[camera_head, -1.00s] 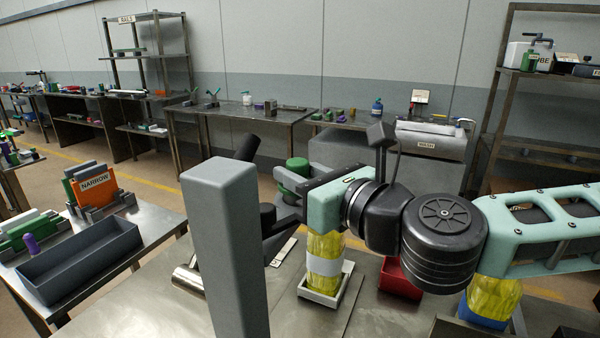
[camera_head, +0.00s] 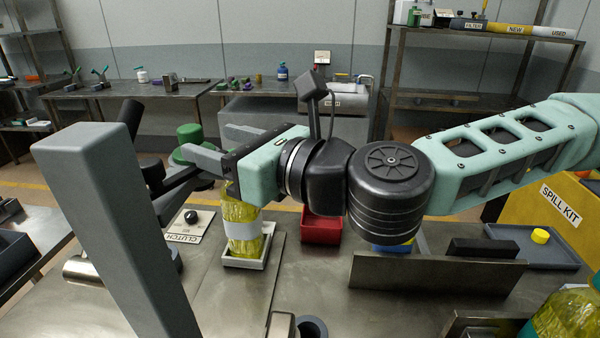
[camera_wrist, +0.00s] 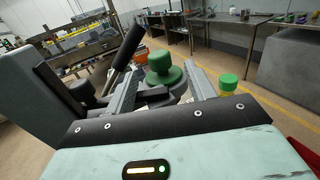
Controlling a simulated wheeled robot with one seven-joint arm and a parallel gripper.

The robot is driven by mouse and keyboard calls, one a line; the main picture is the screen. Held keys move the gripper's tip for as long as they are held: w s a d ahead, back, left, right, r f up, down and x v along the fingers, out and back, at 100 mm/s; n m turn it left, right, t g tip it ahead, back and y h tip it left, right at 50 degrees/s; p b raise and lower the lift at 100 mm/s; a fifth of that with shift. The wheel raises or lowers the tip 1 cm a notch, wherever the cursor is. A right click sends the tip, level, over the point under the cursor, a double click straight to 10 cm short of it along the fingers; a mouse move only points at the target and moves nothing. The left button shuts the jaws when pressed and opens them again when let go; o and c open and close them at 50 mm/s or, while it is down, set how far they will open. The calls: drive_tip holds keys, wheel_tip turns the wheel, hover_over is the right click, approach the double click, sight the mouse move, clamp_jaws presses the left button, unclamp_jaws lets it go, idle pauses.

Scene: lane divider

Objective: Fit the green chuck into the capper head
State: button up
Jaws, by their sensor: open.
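The green chuck (camera_head: 189,139), a stepped round piece with a narrow top and wider base, shows beyond my gripper. In the wrist view the chuck (camera_wrist: 164,72) appears upright between the open fingertips, and I see no firm contact. My gripper (camera_head: 203,143) is open and points left in the head view, passing above a yellow bottle. The fingers also show in the wrist view (camera_wrist: 162,66). The capper appears to be the dark mechanism with a black lever (camera_head: 131,114) beside a grey post (camera_head: 90,190). Its head is partly hidden, and I cannot tell whether the chuck is seated there.
The yellow bottle (camera_head: 243,230) stands in a white tray (camera_head: 245,263) below my gripper. A plate labelled CLUTCH (camera_head: 184,229) with a black knob is nearby. A red bin (camera_head: 321,229) stands to the right. A low metal wall (camera_head: 430,275) crosses the bench front right.

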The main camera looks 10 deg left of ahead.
drive_tip(key=b+v, duration=0.1)
drive_tip(key=v, duration=1.1)
drive_tip(key=shift+b, duration=0.3)
